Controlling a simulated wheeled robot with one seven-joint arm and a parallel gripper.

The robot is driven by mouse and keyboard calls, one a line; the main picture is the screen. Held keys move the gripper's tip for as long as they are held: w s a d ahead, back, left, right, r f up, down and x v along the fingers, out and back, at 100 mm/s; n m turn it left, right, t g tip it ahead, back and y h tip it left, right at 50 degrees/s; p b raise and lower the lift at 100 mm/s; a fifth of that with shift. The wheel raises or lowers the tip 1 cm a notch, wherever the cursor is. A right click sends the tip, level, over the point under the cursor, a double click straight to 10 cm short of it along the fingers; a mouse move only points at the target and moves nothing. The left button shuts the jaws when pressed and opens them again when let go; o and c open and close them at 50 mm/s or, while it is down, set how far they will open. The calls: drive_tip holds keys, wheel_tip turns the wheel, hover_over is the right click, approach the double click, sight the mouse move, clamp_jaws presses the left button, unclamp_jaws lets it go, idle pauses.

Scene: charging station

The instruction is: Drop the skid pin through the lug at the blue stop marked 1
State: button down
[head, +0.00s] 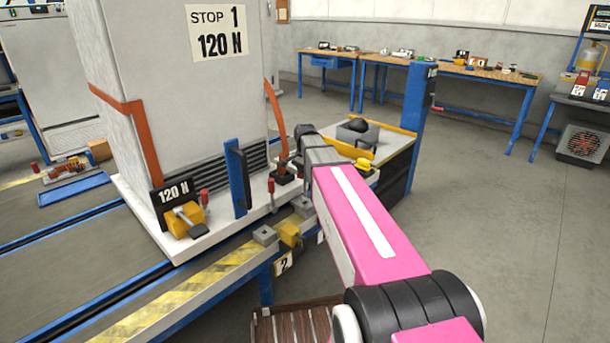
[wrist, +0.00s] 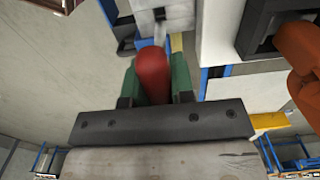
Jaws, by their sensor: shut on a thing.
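My gripper (wrist: 155,66) shows in the wrist view with its two green fingers closed on the red pin (wrist: 152,82). Beyond the pin's far end is a pale grey block (wrist: 146,20) with a dark opening; I cannot tell whether the pin touches it. In the head view my arm reaches toward the skid's edge and its fingers cannot be made out. A yellow lug (head: 290,233) sits at the rail edge above a plate marked 2 (head: 283,263). The STOP 1, 120 N sign (head: 219,31) is on the tall cabinet. No blue stop marked 1 is clearly readable.
The cabinet (head: 180,90) stands on a white skid base (head: 188,247) with red-handled pins (head: 204,196) and a blue upright (head: 237,178). An orange hose (head: 276,105) hangs beside it, also close at right in the wrist view (wrist: 302,62). Open floor lies right.

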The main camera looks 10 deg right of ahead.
sight(305, 196)
drive_tip(key=shift+f, duration=4.1)
drive_tip(key=c, duration=0.9)
unclamp_jaws()
drive_tip(key=shift+r, duration=0.1)
wheel_tip(305, 196, up, 11)
drive_tip(key=shift+f, duration=0.2)
drive_tip(key=shift+s, duration=0.1)
